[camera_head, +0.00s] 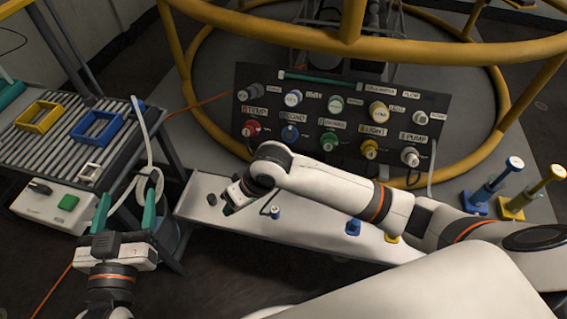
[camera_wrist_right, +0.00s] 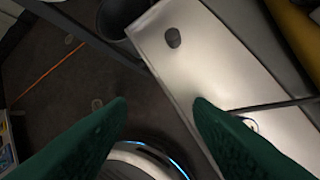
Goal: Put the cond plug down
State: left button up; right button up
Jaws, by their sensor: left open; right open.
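A panel (camera_head: 240,155) carries coloured connectors; a blue one (camera_head: 290,133) sits by a label that seems to read COND. On the pale bench (camera_head: 310,228) a small blue-and-white plug (camera_head: 276,212) stands near my right gripper (camera_head: 230,200). I cannot tell for sure whether it is the cond plug. In the right wrist view, the green fingers of my right gripper (camera_wrist_right: 160,105) are apart with nothing between them; a white round piece (camera_wrist_right: 250,124) on the bench is partly hidden by the right-hand finger. My left gripper (camera_head: 127,213) is open and empty at the lower left.
A dark knob (camera_head: 211,199) sits at the bench's left end. Blue (camera_head: 353,227) and yellow (camera_head: 391,238) pieces stand farther right, the yellow partly behind my arm. A roller table (camera_head: 60,140) with frames is at left. A yellow rail (camera_head: 350,45) passes above the panel.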

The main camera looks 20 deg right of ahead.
jog(key=a+r+t+y, duration=0.4)
jog(key=r, duration=0.1)
jog(key=s+d+r+m+t+h, duration=0.1)
jog(key=s+d+r+t+h, duration=0.3)
jog(key=d+r+t, duration=0.7)
jog(key=d, duration=0.3)
jog(key=shift+d+r, duration=0.15)
jog(key=shift+r, duration=0.2)
